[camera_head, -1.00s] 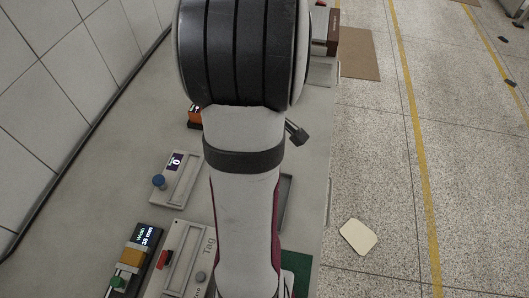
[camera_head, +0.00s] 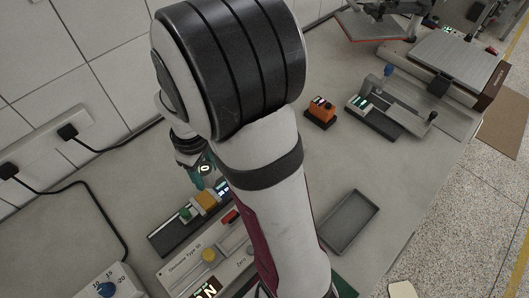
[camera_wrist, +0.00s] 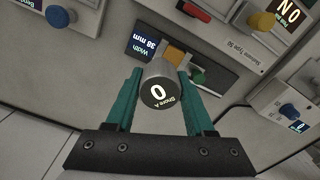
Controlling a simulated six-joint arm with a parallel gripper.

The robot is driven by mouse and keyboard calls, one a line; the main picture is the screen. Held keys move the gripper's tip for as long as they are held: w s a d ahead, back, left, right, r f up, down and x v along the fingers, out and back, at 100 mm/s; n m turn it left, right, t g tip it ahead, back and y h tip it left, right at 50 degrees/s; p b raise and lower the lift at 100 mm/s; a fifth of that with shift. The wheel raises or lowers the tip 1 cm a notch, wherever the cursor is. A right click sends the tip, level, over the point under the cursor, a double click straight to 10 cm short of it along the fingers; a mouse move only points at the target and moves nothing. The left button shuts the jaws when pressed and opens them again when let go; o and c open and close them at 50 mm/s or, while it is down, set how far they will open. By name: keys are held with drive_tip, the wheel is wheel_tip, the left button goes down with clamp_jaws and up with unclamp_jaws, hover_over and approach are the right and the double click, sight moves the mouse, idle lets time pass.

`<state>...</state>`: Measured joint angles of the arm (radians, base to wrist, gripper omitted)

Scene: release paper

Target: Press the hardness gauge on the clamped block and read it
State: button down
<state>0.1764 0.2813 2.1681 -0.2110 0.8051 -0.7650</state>
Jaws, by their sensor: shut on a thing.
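The hardness gauge (camera_wrist: 158,92) is a grey round body with a black "Shore A" face reading 0. My gripper (camera_wrist: 160,100) is shut on it, with a teal finger on each side. In the head view, my gripper (camera_head: 202,178) is partly hidden by my arm, above the clamp. The clamped block (camera_head: 206,201) is orange-yellow and sits in a dark clamp (camera_head: 165,238) with a green knob. In the wrist view, the block (camera_wrist: 175,55) shows just beyond the gauge, beside the "Width 38 mm" display (camera_wrist: 147,42). I cannot tell whether the gauge touches the block.
An empty grey tray (camera_head: 350,222) and an orange device (camera_head: 321,113) are to the right. A blue-knob box (camera_head: 92,292) is at lower left. Wall sockets are behind.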

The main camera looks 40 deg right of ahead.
drive_tip(key=shift+n, duration=0.3)
drive_tip(key=shift+w+a+f, duration=0.1)
drive_tip(key=shift+a+f, duration=0.3)
drive_tip(key=shift+f, duration=0.45)
drive_tip(key=shift+w+a+f, duration=0.1)
drive_tip(key=shift+a+f, duration=0.35)
drive_tip(key=shift+f, duration=0.45)
drive_tip(key=shift+a+f, duration=0.4)
drive_tip(key=shift+f, duration=0.45)
drive_tip(key=shift+f, duration=0.5)
idle(0.4)
drive_tip(key=shift+c, duration=0.9)
unclamp_jaws()
drive_tip(key=shift+r, duration=0.1)
